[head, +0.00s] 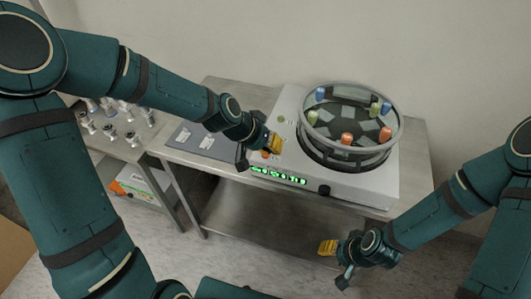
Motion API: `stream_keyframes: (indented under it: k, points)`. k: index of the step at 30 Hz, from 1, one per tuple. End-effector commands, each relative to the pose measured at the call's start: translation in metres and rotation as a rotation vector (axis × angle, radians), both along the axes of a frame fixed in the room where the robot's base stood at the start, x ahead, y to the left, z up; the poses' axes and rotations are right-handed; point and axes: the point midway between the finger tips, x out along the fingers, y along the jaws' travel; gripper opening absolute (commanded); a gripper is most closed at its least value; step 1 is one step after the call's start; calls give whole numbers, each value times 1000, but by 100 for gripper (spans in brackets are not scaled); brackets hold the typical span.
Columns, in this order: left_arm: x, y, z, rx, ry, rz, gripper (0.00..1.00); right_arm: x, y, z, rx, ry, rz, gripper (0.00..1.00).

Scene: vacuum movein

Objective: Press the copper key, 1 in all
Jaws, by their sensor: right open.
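The instrument (385,188) is a pale box on the metal bench, with a round carousel on top. A small copper-orange patch (265,154) shows on its front left, right under my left gripper; it looks like the copper key, partly hidden by the gripper. A yellow-olive round key (281,118) lies farther back on the same left strip. My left gripper (276,144), with yellow tips, is over this strip; whether it touches the copper key cannot be seen. My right gripper (328,247) is open and empty, low in front of the bench.
The carousel ring (395,143) holds several coloured vials. A lit green display (278,175) and a dark knob (324,190) are on the front face. A grey plate (205,140) lies left on the bench. A side table (117,145) holds small metal parts.

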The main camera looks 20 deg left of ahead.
Motion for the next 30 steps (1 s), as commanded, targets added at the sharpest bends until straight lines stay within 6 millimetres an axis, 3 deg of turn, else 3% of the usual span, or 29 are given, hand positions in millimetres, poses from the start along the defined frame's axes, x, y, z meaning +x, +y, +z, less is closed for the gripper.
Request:
stream_keyframes:
  k: [22, 30]
  points:
    - [0, 0, -6, 0, 1, 0, 0, 0, 0, -5, 0, 0, 0, 47]
    - [0, 0, 3, 0, 1, 0, 0, 0, 0, 1, 0, 0, 0, 47]
